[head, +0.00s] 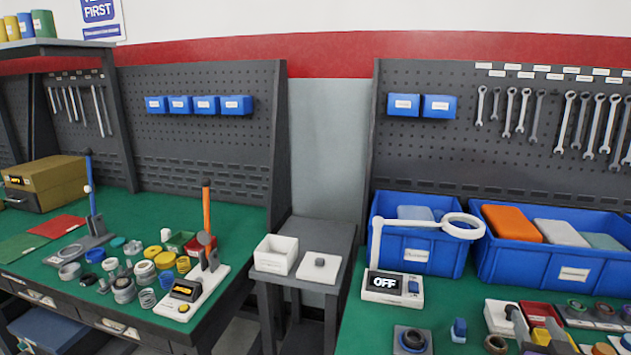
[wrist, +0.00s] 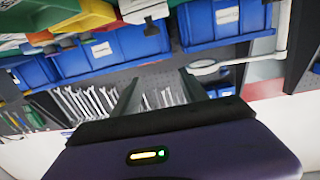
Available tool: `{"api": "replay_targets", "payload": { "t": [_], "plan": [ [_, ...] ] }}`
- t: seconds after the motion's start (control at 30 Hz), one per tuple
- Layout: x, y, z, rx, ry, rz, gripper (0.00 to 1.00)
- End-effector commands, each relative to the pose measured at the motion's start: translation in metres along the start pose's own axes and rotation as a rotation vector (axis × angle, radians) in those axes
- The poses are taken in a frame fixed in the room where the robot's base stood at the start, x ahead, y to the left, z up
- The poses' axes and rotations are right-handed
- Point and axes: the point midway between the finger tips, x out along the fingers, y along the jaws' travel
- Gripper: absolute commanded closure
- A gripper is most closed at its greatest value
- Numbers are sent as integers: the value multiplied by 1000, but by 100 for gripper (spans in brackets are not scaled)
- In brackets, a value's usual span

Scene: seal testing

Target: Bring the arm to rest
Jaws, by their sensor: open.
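My gripper (wrist: 159,80) shows in the wrist view, with its two dark fingers spread apart and nothing between them. It is open and empty. Its dark purple body (wrist: 180,158) fills the lower part of that view and carries a small lit yellow-green strip. The wrist view is turned over, with bins at the top and hanging wrenches (wrist: 85,102) beyond the fingers. The fingers touch nothing that I can see. My arm and gripper do not show in the head view.
The right green bench holds blue bins (head: 518,262), a white ring lamp (head: 462,226) with an OFF display, and small parts at the front. The left bench (head: 45,270) holds jars, rings and an orange-handled press. A grey stand (head: 322,240) carries a white box between them.

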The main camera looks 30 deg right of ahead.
Motion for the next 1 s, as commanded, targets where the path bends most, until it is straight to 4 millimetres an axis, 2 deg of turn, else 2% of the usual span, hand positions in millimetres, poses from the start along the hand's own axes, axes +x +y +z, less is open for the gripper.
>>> {"api": "replay_targets", "payload": {
  "t": [0.03,0.17,0.27,0.4,0.5,0.73,0.9,1.0],
  "plan": [
    [-13,-14,4,-2,11,-20,49],
    [-50,-51,11,-8,46,-80,49],
    [-87,-84,19,-14,62,-151,49],
    [-146,-124,28,-22,71,-270,49],
    [-189,-147,32,-27,67,-362,49],
    [-290,-178,40,-55,15,-589,49],
    [-357,-182,48,-101,-66,-755,49],
    [-386,-177,58,-136,-129,-832,49]
  ]
}}
